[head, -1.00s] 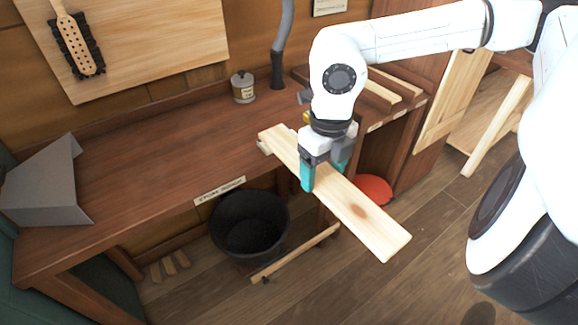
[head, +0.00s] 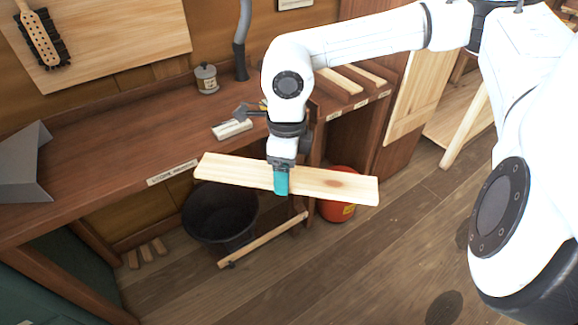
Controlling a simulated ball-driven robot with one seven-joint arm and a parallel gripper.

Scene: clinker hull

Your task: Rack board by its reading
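A long pale board (head: 325,184) with a brown knot right of its middle is held in front of the workbench. My gripper (head: 281,188) is shut on the board near its middle, with a teal finger over the near face. The board lies roughly level across the picture, clear of the bench top. Paper labels (head: 172,173) run along the bench's front edge, but their text is too small to read. At the right end of the bench, pale boards (head: 340,82) lie in slots above more small labels (head: 361,102).
The workbench (head: 105,150) carries a grey sloped box (head: 28,165), a lidded tin (head: 207,79), a pale block (head: 232,129) and a dark tool. A black bucket (head: 220,218), a red container (head: 337,208) and a wooden bar (head: 262,239) are below. The floor in front is open.

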